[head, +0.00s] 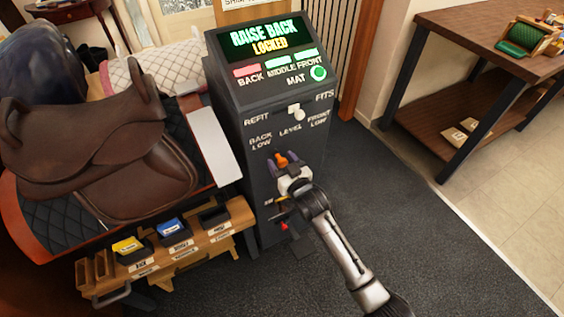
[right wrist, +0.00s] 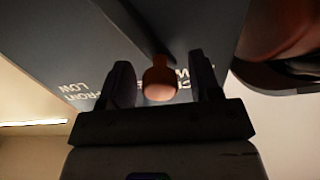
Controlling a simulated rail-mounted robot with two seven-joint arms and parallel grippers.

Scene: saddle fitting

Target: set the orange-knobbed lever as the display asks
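The dark console's display (head: 262,38) reads "RAISE BACK" in green and "LOCKED" in yellow. The orange-knobbed lever (head: 282,160) is on the console front, below the labels "BACK LOW", "LEVEL" and "FRONT LOW". Its knob appears below and slightly left of "LEVEL". My right gripper (head: 290,172) is at the knob. In the right wrist view the knob (right wrist: 160,80) is between the two fingers of my right gripper (right wrist: 164,85), with a gap on each side, so the gripper is open around it. My left gripper is not in view.
The BACK light (head: 246,70) is red; the MIDDLE, FRONT and MAT lights are green. A white-knobbed lever (head: 295,111) sits between "REFIT" and "FITS". A brown saddle (head: 110,140) is at left, above a wooden tray (head: 105,297) with small bins. Floor right of the console is clear.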

